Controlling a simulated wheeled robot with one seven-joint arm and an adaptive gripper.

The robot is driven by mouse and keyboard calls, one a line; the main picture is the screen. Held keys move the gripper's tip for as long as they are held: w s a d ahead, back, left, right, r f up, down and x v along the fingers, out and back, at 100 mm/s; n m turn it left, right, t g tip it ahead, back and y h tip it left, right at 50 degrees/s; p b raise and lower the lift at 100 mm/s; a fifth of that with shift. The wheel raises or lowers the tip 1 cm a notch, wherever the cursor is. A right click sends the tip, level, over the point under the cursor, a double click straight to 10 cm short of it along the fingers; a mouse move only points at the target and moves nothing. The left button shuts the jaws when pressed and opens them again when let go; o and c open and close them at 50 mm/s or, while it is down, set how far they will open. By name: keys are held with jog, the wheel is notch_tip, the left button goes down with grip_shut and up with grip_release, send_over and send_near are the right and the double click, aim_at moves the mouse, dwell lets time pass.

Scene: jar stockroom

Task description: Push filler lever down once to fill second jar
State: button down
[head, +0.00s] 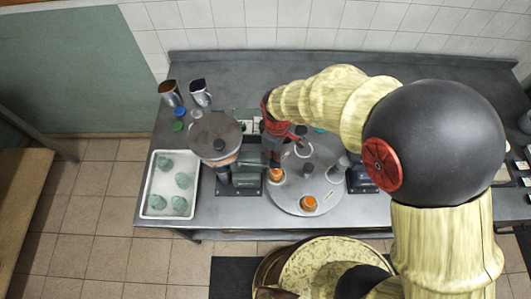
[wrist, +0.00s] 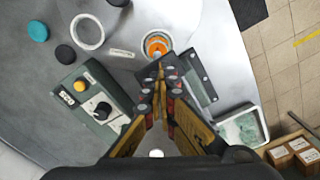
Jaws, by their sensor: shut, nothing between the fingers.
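My gripper (head: 272,155) is shut and empty, pointing down beside the dark filler machine (head: 247,170) at the left edge of the round turntable (head: 290,200). In the wrist view, the closed fingertips (wrist: 160,72) are just below an orange-filled jar (wrist: 157,44) in the picture. That jar (head: 275,175) also shows in the head view, near the filler. A second orange-topped jar (head: 308,203) stands at the turntable's front. I cannot make out the filler lever; my gripper may hide it. I cannot tell whether the fingertips touch anything.
A round-topped hopper (head: 214,137) stands left of my gripper. A white tray (head: 151,190) holds several green jars. Metal jugs (head: 200,93) stand at the back left. A control box (wrist: 90,98) has a yellow button and a dial. The table's back strip is mostly clear.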

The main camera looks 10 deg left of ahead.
jog(key=shift+d, duration=0.1)
dwell(0.4)
jog(key=shift+r+p, duration=2.15)
jog(key=shift+r, duration=1.1)
jog(key=shift+r, duration=0.1)
notch_tip(320, 180, up, 5)
jog(key=p, duration=0.3)
